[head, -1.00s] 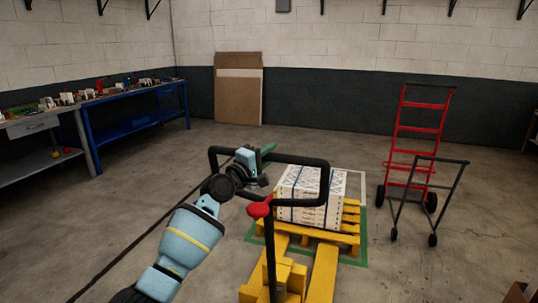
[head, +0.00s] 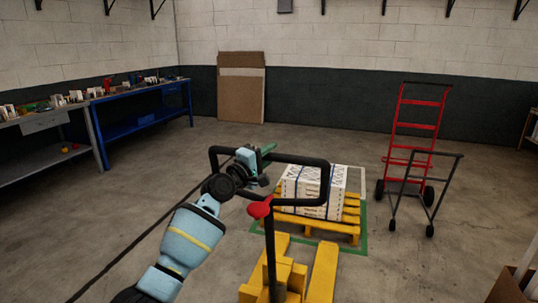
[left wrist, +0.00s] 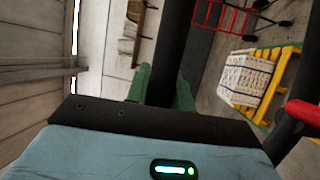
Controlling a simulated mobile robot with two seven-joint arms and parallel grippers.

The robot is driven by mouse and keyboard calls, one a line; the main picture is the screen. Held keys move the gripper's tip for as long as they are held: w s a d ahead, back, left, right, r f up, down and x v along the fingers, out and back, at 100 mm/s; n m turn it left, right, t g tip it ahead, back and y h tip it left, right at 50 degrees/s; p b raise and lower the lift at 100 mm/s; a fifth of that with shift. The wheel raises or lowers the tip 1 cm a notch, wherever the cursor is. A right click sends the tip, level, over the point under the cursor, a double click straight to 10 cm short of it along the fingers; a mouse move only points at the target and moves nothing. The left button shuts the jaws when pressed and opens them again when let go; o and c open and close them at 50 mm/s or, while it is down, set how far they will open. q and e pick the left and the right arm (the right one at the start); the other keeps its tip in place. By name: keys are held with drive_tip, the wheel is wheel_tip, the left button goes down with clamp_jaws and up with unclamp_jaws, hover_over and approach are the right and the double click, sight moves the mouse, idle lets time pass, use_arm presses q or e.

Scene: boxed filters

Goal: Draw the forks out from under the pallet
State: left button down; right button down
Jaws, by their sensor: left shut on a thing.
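The yellow pallet jack's two forks (head: 323,272) point at the yellow pallet (head: 345,235). Their far ends show at the pallet's near edge; I cannot tell whether the tips are fully clear of it. White strapped boxes (head: 313,190) sit upright on the pallet, which also shows in the left wrist view (left wrist: 285,62). The jack's black handle loop (head: 327,185) stands in front, with a red lever (head: 260,208). My left gripper (head: 264,160) is shut on the loop's left upper part; its green fingers straddle the black bar (left wrist: 175,55). My right gripper is out of view.
A green floor outline (head: 364,225) surrounds the pallet. A red hand truck (head: 415,145) and a dark wheeled frame (head: 430,190) stand to the right. Workbenches (head: 140,122) line the left. A cardboard box (head: 508,288) is at the lower right. Floor left of the jack is clear.

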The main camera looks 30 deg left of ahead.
use_arm(q)
drive_tip(key=shift+f, duration=0.2)
drive_tip(key=c, duration=1.3)
unclamp_jaws()
drive_tip(key=shift+o, duration=0.5)
drive_tip(key=shift+r, duration=0.15)
drive_tip(key=shift+s, duration=0.1)
drive_tip(key=shift+s+a, duration=0.1)
drive_tip(key=shift+s, duration=0.45)
drive_tip(key=v, duration=0.6)
drive_tip(key=shift+s+p, duration=0.25)
drive_tip(key=shift+p, duration=0.1)
